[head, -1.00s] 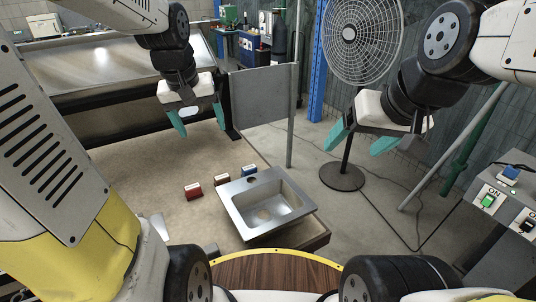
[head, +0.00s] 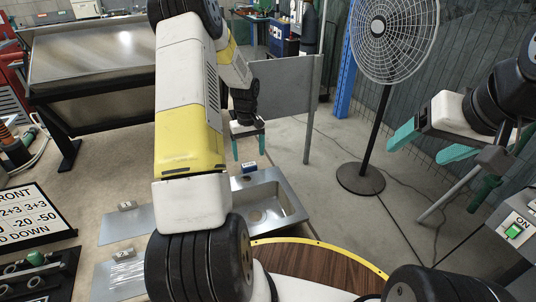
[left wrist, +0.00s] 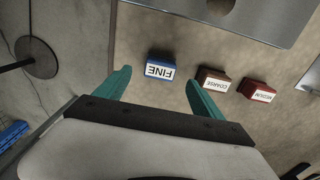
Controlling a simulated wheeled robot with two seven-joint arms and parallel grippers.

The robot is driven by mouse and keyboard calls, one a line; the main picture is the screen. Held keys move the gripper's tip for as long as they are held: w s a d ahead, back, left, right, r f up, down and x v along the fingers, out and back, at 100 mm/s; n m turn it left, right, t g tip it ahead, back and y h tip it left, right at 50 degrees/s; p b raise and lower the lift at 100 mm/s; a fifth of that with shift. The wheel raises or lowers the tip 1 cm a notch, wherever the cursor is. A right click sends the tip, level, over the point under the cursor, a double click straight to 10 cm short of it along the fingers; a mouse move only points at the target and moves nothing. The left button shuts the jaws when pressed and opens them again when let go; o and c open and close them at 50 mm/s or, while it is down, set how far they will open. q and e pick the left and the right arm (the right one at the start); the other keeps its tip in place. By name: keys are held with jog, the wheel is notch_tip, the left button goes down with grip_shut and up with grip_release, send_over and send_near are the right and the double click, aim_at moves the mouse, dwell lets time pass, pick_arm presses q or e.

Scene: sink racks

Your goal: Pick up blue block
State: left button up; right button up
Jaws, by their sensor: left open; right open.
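The blue block (left wrist: 160,70), with a white label reading FINE, lies on the table in the left wrist view. It also shows just below my left gripper (head: 249,147) in the head view. In the left wrist view my left gripper (left wrist: 160,88) is open and empty, and the block appears between the lines of its two teal fingers, a little beyond the tips. My right gripper (head: 430,142) is open and empty at the right, in the air far from the block.
A brown block (left wrist: 218,80) labelled COARSE and a red block (left wrist: 257,91) labelled MEDIUM lie beside the blue one. The metal sink (head: 288,205) is close by. A panel (head: 285,92) and a fan (head: 392,40) stand beyond.

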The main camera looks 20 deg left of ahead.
aim_at(249, 164)
pick_arm(q)
notch_tip(249, 164, down, 7)
jog(key=shift+w+a+f, duration=0.1)
dwell(0.3)
jog(key=shift+c, duration=0.5)
jog(key=c, duration=1.4)
